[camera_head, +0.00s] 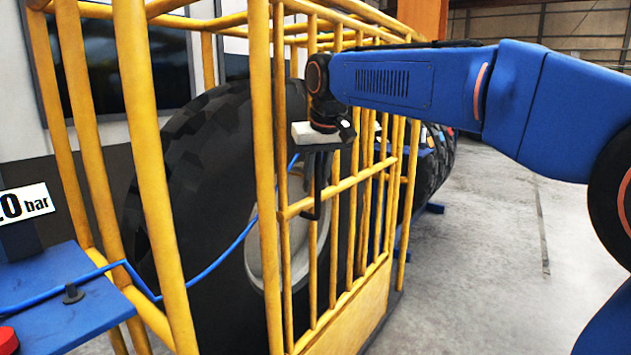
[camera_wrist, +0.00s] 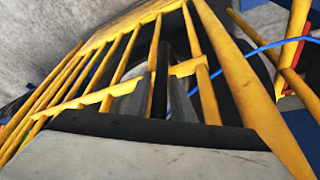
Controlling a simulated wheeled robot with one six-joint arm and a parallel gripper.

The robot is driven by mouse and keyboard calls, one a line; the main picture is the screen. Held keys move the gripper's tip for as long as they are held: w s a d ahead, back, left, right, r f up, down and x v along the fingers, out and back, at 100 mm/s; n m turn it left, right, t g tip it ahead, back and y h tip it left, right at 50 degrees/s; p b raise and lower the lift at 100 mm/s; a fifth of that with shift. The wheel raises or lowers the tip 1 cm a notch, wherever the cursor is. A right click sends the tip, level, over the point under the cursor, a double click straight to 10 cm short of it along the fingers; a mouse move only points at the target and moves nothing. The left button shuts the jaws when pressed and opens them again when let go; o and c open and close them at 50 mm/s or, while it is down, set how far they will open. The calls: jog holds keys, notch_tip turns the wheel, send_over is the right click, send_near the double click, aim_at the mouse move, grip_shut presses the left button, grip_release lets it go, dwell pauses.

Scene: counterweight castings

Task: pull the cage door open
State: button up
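The yellow barred cage door (camera_head: 341,188) is on the right side of the cage, with a crossbar at mid height. It looks in line with the cage frame; I see no clear gap. A dark upright handle (camera_head: 318,190) with a bent lower end stands at its bars. My gripper (camera_head: 321,160) is at the door, over the handle's upper part, which it partly hides. In the wrist view, the grey fingers (camera_wrist: 158,98) stand apart on either side of a dark upright bar, probably the handle. Whether they press on it I cannot tell.
A large black tyre (camera_head: 215,180) stands inside the yellow cage (camera_head: 150,160). A blue hose (camera_head: 235,243) runs from the blue bench (camera_head: 70,300) at left into the cage. Concrete floor (camera_head: 490,240) to the right of the door is clear. Another tyre (camera_head: 435,165) stands behind.

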jog(key=shift+f, duration=0.1)
jog(key=shift+c, duration=0.6)
grip_shut()
jog(key=shift+d, duration=0.1)
